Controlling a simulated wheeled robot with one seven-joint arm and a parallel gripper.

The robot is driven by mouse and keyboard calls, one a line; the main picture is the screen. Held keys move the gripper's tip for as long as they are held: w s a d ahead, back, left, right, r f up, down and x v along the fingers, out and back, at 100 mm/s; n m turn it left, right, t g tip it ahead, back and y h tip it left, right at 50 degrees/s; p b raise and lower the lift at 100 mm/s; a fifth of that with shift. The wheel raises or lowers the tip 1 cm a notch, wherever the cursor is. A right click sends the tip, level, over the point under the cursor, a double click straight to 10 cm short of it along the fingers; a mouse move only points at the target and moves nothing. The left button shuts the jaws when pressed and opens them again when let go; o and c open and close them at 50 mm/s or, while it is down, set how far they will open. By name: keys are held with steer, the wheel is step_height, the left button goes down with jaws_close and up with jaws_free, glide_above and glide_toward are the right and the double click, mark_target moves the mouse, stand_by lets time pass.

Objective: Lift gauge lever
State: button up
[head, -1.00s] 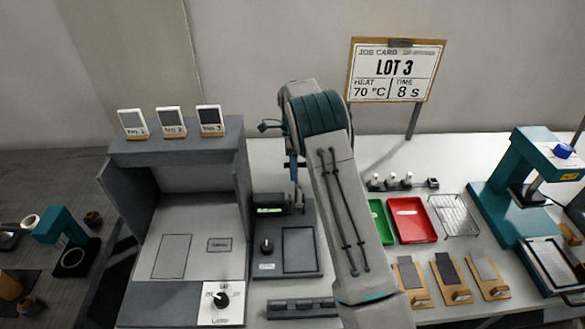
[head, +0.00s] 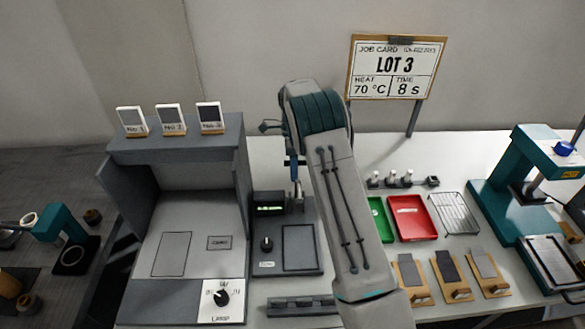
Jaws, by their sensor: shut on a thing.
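My gripper (head: 297,193) points down just right of the display, above the back of the unit. It is shut on the gauge lever, which is too small and too covered to make out. My arm hides the area to the right of the gripper.
A large grey lamp booth (head: 230,190) stands close on the left. Right of my arm are a green tray (head: 380,215), a red tray (head: 412,222) and a wire rack (head: 455,214). A teal press (head: 505,205) stands far right. A job card (head: 396,68) stands behind.

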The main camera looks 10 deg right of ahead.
steer(key=shift+f, duration=0.3)
steer(key=v, duration=1.4)
steer(key=shift+r+p, duration=0.2)
steer(key=shift+p, duration=0.2)
steer(key=shift+s, duration=0.1)
